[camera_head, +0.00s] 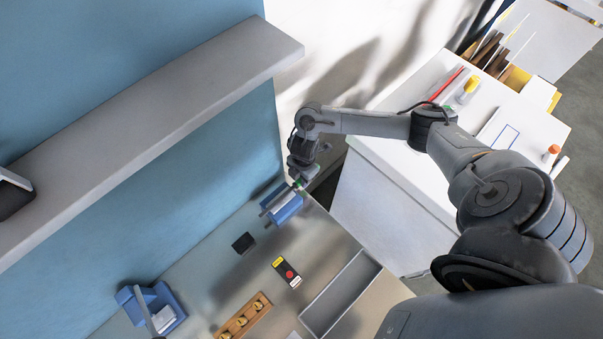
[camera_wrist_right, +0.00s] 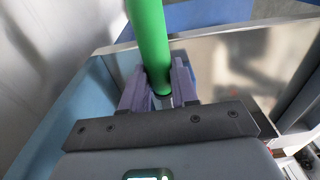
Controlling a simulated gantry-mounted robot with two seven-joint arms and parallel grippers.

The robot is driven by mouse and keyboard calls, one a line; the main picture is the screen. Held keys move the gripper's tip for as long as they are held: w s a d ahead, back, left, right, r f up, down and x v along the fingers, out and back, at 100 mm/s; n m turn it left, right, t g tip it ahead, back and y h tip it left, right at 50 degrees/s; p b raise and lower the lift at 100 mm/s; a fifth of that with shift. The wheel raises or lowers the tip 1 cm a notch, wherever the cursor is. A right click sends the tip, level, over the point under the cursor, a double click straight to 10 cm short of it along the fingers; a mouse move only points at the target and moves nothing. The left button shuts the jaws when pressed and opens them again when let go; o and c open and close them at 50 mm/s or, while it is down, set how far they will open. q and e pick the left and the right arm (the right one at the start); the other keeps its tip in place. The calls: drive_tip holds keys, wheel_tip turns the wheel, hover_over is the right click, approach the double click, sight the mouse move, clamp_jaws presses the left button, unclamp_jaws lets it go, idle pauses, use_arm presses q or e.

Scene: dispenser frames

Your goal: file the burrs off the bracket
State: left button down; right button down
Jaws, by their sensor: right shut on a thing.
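My right gripper (camera_wrist_right: 158,88) is shut on a green handle (camera_wrist_right: 150,40), with one finger on each side of it. In the head view my right gripper (camera_head: 299,177) is at the back of the bench, just above a blue fixture (camera_head: 289,211) with grey bars. A bit of green shows at the fingertips there. The rest of the held tool is not clear. A blue vise-like block (camera_head: 172,301) with a pale grey piece (camera_head: 163,318) stands at the bottom left; I cannot tell whether that piece is the bracket. My left gripper is out of view.
The metal bench holds a small black block (camera_head: 244,243), a black box with a red button (camera_head: 287,272), a wooden holder (camera_head: 242,317) with brass pieces and a long grey tray (camera_head: 341,292). A grey shelf (camera_head: 150,92) overhangs at left. A white cabinet (camera_head: 385,200) stands right.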

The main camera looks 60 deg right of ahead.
drive_tip(key=shift+f, duration=0.1)
drive_tip(key=shift+d, duration=0.1)
drive_tip(key=shift+s+d, duration=0.2)
drive_tip(key=shift+d, duration=1)
drive_tip(key=shift+s+d, duration=0.25)
drive_tip(key=shift+d, duration=0.9)
drive_tip(key=shift+a, duration=0.1)
drive_tip(key=shift+w+a+p, duration=0.25)
drive_tip(key=shift+a+p, duration=0.1)
drive_tip(key=shift+a, duration=0.8)
